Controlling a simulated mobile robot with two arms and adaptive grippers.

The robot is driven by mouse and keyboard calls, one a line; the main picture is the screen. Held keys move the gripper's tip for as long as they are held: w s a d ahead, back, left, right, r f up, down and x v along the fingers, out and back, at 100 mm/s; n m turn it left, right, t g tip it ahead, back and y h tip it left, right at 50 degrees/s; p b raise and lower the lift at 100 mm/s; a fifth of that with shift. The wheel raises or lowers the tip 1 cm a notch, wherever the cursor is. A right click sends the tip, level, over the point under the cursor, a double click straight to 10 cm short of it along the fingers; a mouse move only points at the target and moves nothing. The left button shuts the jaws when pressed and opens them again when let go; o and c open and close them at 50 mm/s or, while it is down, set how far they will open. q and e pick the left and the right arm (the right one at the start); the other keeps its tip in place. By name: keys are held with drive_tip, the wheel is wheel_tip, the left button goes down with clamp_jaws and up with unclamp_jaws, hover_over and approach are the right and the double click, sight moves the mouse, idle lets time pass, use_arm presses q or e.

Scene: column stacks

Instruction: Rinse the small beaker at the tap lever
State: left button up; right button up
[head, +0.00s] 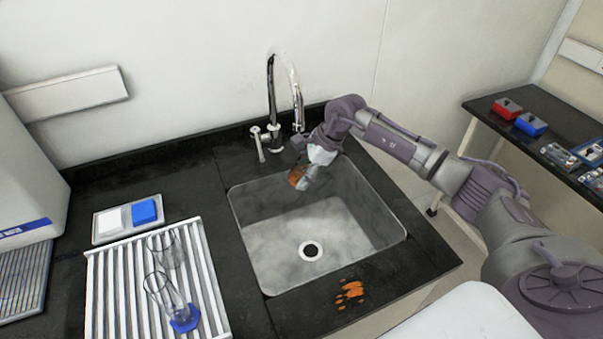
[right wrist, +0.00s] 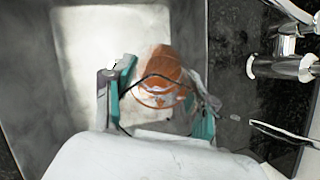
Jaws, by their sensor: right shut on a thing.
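The small beaker (right wrist: 162,78) is stained orange-brown and sits between the fingers of my right gripper (right wrist: 160,110), which is shut on it. In the head view the beaker (head: 296,177) shows as an orange patch over the back left of the sink (head: 375,225), tilted, with my right gripper (head: 312,170) beside it. The chrome tap (head: 271,95) stands behind the sink, its lever (head: 258,145) on the left side of its base. The tap also shows at the right of the right wrist view (right wrist: 285,65). My left gripper is out of view.
A white drying rack (head: 105,285) left of the sink holds glassware (head: 165,290) with a blue base. A tray (head: 101,237) with white and blue blocks lies behind it. Orange stains (head: 350,291) mark the counter in front of the sink. A side bench (head: 480,105) stands at right.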

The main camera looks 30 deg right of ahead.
drive_tip(key=shift+d, duration=0.45)
drive_tip(key=shift+a, duration=0.15)
drive_tip(key=shift+a+b, duration=0.35)
drive_tip(key=shift+a, duration=0.1)
drive_tip(key=shift+d+b, duration=0.3)
drive_tip(key=shift+d, duration=0.3)
drive_tip(key=shift+s, duration=0.15)
drive_tip(key=shift+s+a+p, duration=0.2)
drive_tip(key=shift+s+p, duration=0.1)
drive_tip(key=shift+s, duration=0.9)
drive_tip(key=shift+s+a, duration=0.2)
drive_tip(key=shift+s, duration=1.15)
drive_tip(key=shift+s+a, duration=0.2)
drive_tip(key=shift+s, duration=1.15)
